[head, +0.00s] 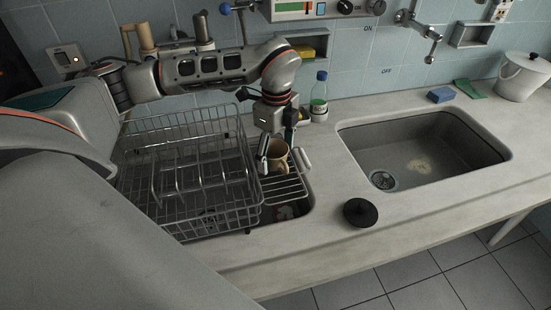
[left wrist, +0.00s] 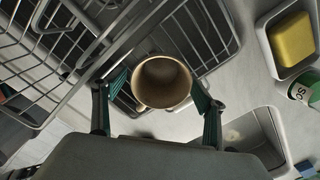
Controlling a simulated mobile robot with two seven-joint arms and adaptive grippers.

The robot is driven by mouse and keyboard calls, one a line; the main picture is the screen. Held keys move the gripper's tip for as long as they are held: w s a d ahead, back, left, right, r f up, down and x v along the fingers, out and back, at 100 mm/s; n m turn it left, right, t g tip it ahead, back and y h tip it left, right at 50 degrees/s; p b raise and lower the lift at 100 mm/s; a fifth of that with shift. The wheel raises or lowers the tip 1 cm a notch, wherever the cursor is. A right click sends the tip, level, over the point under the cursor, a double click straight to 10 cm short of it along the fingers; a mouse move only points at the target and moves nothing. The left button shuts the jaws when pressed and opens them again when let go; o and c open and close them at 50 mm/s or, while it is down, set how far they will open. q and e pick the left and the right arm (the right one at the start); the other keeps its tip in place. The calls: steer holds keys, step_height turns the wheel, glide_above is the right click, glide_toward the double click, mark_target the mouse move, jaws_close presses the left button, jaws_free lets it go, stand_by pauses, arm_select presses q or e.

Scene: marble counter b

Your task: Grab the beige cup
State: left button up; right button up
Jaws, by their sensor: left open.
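The beige cup (head: 277,155) stands upright on a small wire rack (head: 287,187) over a small basin, beside the dish rack. In the left wrist view the cup (left wrist: 162,82) is seen from above, its mouth open toward the camera and its inside empty. My left gripper (head: 276,158) points down at the cup. In the left wrist view its two green-padded fingers (left wrist: 161,92) are open, one on each side of the cup. I cannot tell whether either finger touches it. My right gripper is not in view.
A wire dish rack (head: 182,140) stands left of the cup. A green-labelled bottle (head: 319,98) and a yellow sponge in a holder (left wrist: 292,40) are behind. A sink (head: 415,150) lies to the right. A black round lid (head: 360,212) lies on the counter (head: 300,250) in front.

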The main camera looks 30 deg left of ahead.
arm_select(q)
steer(key=shift+f, duration=0.6)
steer(key=c, duration=1.4)
steer(key=shift+o, duration=0.2)
steer(key=shift+r, duration=0.15)
